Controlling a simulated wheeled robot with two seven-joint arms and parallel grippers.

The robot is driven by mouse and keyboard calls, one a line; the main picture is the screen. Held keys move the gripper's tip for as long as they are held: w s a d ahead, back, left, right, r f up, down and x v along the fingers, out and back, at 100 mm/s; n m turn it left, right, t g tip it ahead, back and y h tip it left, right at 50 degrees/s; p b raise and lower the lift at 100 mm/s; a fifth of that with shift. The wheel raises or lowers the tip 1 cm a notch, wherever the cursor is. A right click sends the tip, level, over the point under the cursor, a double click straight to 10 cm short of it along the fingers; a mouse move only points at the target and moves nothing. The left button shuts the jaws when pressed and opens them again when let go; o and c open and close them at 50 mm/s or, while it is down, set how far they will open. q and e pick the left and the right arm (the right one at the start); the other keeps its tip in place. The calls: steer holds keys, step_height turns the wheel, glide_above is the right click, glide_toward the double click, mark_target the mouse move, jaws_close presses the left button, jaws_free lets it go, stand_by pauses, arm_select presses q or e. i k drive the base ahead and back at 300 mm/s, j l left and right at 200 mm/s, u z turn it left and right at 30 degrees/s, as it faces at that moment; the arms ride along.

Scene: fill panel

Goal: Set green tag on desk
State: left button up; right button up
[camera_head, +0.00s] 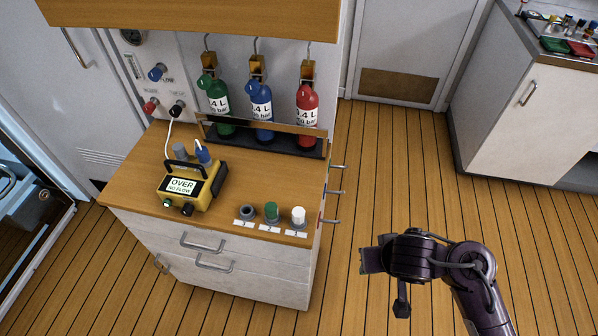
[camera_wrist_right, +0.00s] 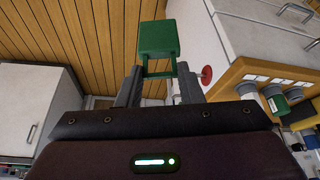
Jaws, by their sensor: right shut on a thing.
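The green tag (camera_wrist_right: 160,38) is a green block with a loop-like frame below it, held between the fingertips of my right gripper (camera_wrist_right: 160,82) in the right wrist view. In the head view my right gripper (camera_head: 372,258) is right of the wooden-topped desk (camera_head: 270,178), out over the floor; the tag cannot be made out there. The tag is apart from the desk, and a red-ended peg (camera_wrist_right: 206,73) on the desk's side is close beside it in the wrist view. My left gripper is not in view.
On the desk are a yellow meter (camera_head: 190,186) reading OVER, NO FLOW, and three labelled fittings (camera_head: 272,212) along the front edge. Green, blue and red bottles (camera_head: 306,118) hang at the back. The desktop's middle right is clear. Pegs (camera_head: 336,191) stick out from its right side.

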mark_target(143, 178)
steer(key=i+j, duration=0.1)
steer(key=j, duration=0.45)
steer(key=i+j, duration=0.1)
steer(key=j, duration=1)
steer(key=i+j, duration=0.15)
steer(key=j, duration=0.4)
